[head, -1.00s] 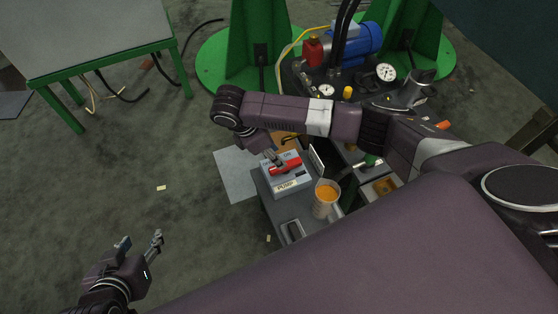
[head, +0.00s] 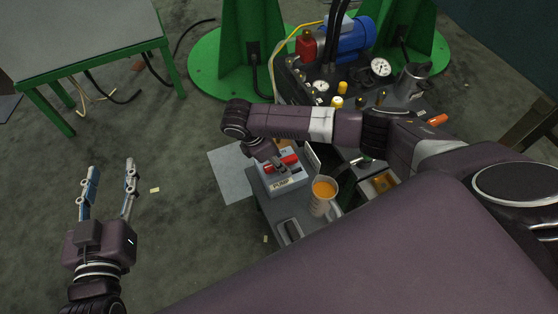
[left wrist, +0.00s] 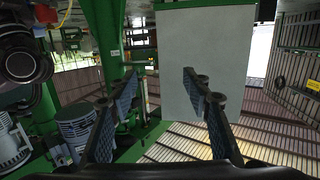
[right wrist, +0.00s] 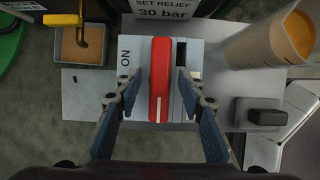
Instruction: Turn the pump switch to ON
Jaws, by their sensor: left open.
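The pump switch is a light grey box (head: 286,184) labelled PUMP on the grey bench top. Its red handle (head: 288,160) is partly covered by my right gripper (head: 270,163) in the head view. In the right wrist view the red handle (right wrist: 160,85) stands upright in the picture, with the ON label (right wrist: 125,62) to its left. My right gripper (right wrist: 156,84) is open, its fingers on either side of the handle with a visible gap on each side. My left gripper (head: 110,170) is open and empty over the floor at left.
A cup of orange liquid (head: 324,196) stands just right of the switch box. A sign reading SET RELIEF 30 bar (right wrist: 165,10) stands behind the box. A blue motor (head: 347,38), gauges and hoses are behind my right arm. A green-legged table (head: 85,40) is at upper left.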

